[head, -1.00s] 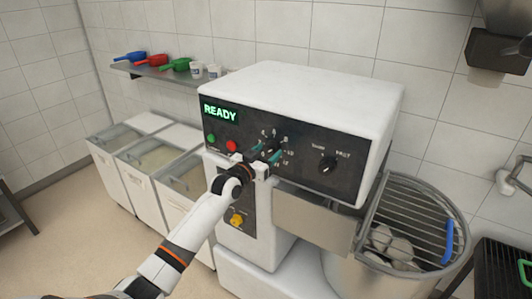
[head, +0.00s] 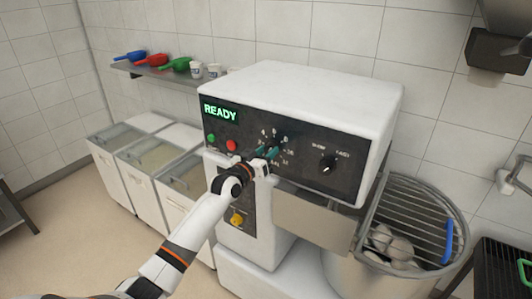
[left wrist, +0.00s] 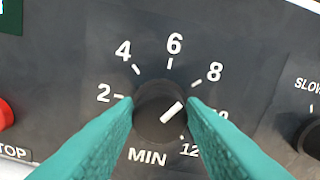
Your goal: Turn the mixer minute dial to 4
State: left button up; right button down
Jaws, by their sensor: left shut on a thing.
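The mixer minute dial is a round black knob (left wrist: 160,115) with a white pointer line, on the dark panel, marked MIN. Its scale runs from 2 at the left over 6 at the top to 12 at the lower right. The pointer slants up and right, roughly between 8 and 10; the 10 is partly hidden by a finger. My left gripper (head: 267,153) is at the dial in the head view. In the left wrist view its teal fingers (left wrist: 160,103) are shut on the knob, one on each side. My right gripper is out of view.
The panel has a green READY display (head: 220,112), a green button (head: 211,138), a red button (head: 231,145) and a speed knob (head: 328,165) to the right. A guarded bowl (head: 405,215) stands at the right. Lidded bins (head: 150,160) stand at the left.

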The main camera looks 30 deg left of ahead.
pick_arm(q)
jog(key=n, duration=0.4)
jog(key=shift+a+n, duration=0.1)
jog(key=shift+n, duration=0.2)
jog(key=n, duration=0.3)
jog(key=shift+n+p, duration=0.35)
jog(key=shift+n, duration=0.05)
jog(key=n, duration=0.3)
jog(key=shift+f+p, duration=0.1)
jog(key=shift+p, duration=0.2)
jog(key=shift+n+p, duration=0.35)
jog(key=shift+n, duration=1.55)
jog(key=shift+f, duration=0.1)
jog(key=o, duration=1)
jog(key=shift+a, duration=0.1)
jog(key=shift+s, duration=0.1)
jog(key=s, duration=0.6)
jog(key=s+b, duration=0.1)
jog(key=s, duration=0.4)
jog(key=shift+s+a, duration=0.2)
jog(key=shift+s, duration=0.2)
